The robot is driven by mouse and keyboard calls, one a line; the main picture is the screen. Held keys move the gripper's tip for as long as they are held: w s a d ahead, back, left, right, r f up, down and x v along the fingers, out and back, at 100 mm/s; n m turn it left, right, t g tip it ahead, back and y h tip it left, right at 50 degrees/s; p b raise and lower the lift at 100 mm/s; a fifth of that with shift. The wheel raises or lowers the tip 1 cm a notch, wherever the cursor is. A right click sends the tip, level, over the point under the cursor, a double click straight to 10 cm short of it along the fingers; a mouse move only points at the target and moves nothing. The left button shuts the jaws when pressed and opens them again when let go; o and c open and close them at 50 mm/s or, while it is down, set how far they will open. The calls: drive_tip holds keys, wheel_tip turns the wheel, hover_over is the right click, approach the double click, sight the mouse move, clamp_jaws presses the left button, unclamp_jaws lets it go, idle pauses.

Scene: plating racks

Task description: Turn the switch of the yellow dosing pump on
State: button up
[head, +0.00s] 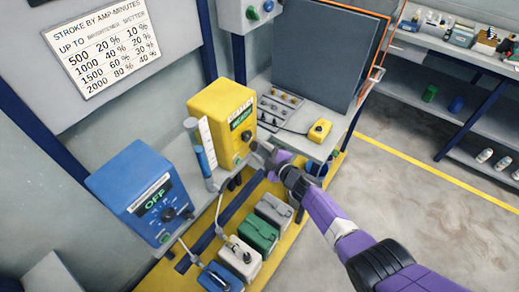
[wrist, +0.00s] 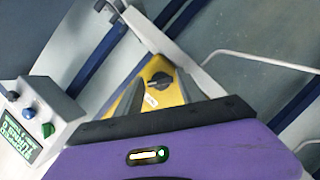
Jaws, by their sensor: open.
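The yellow dosing pump (head: 215,103) stands on the bench in the head view, with a green-lit display (head: 241,116) that seems to read READY. Its black rotary switch (wrist: 159,80) shows on the yellow front in the wrist view, above a small white label. My gripper (head: 260,152) is open, close in front of the lower part of the pump's front. In the wrist view the switch lies ahead, between the grey fingers. I cannot tell whether a finger touches it.
A blue pump (head: 135,185) with a display reading OFF stands left of the yellow one. A clear tube with a blue part (head: 203,160) stands between them. A small yellow box (head: 319,131) lies on the bench to the right. Several containers, including a green one (head: 258,234), stand below.

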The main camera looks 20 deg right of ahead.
drive_tip(key=p+v, duration=0.2)
drive_tip(key=v, duration=0.5)
drive_tip(key=shift+s, duration=0.2)
drive_tip(key=shift+d, duration=0.15)
idle(0.4)
